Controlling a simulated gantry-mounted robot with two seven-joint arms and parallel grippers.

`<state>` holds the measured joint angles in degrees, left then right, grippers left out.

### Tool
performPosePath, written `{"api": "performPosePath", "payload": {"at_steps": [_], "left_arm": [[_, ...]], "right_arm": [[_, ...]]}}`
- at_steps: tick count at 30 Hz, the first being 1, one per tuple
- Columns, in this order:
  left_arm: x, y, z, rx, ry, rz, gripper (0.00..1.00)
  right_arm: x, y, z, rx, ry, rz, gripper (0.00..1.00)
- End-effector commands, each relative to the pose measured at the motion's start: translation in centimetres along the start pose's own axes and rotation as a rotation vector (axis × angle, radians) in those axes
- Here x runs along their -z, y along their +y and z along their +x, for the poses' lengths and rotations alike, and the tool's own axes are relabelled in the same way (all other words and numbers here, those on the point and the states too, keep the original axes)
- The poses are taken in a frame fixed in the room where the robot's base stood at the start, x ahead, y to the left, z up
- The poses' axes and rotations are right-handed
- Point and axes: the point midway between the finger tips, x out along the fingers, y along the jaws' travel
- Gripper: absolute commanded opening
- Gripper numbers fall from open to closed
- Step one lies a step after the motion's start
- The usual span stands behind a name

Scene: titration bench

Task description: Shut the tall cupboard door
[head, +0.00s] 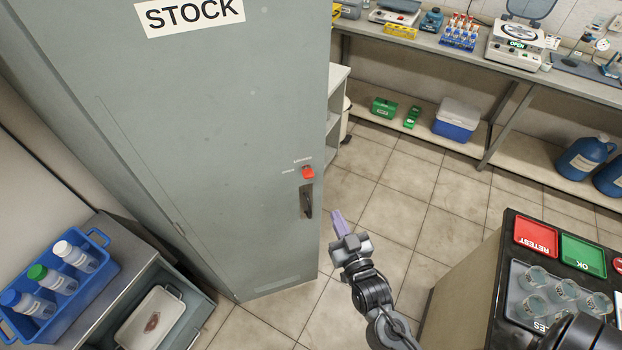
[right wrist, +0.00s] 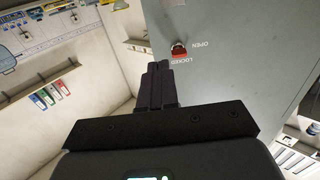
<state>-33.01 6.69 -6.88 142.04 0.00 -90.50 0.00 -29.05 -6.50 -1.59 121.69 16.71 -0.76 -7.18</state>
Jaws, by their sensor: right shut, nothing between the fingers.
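The tall grey cupboard door (head: 215,150) with a STOCK sign (head: 190,14) fills the left and middle of the head view. Near its right edge are a red latch (head: 308,172) and a dark handle (head: 307,203). In the right wrist view the red latch (right wrist: 179,54) shows between the words OPEN and LOCKED on the door (right wrist: 235,60). I cannot tell whether the door is ajar. My right gripper (head: 338,222) is shut and empty, just right of the door's edge and handle. Its closed fingers (right wrist: 159,82) show in the wrist view. My left gripper is not in view.
A blue bottle crate (head: 100,238) stands on a unit at the lower left. A dark bench with red and green trays (head: 536,236) and beakers is at the right. Behind are a long bench (head: 470,48) and a blue cooler (head: 457,120). Tiled floor (head: 400,190) is clear between.

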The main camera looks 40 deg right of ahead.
Motion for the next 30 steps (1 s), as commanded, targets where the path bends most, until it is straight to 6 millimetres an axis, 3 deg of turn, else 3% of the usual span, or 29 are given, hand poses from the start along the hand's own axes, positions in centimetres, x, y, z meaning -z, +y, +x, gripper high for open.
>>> {"api": "performPosePath", "payload": {"at_steps": [4, 11, 24, 30], "left_arm": [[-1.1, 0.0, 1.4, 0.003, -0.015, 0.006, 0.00], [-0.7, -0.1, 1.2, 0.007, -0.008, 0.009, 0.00], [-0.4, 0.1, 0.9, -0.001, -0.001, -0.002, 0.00], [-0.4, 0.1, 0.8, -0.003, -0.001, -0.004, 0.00]], "right_arm": [[-1.2, -0.1, 0.2, -0.002, 0.002, 0.004, 0.00], [-1.1, -0.1, 2.1, -0.001, 0.004, 0.004, 0.00], [-1.1, -0.1, 9.9, -0.002, 0.004, 0.004, 0.00], [-1.1, -0.1, 12.6, -0.001, 0.003, 0.004, 0.00]]}}
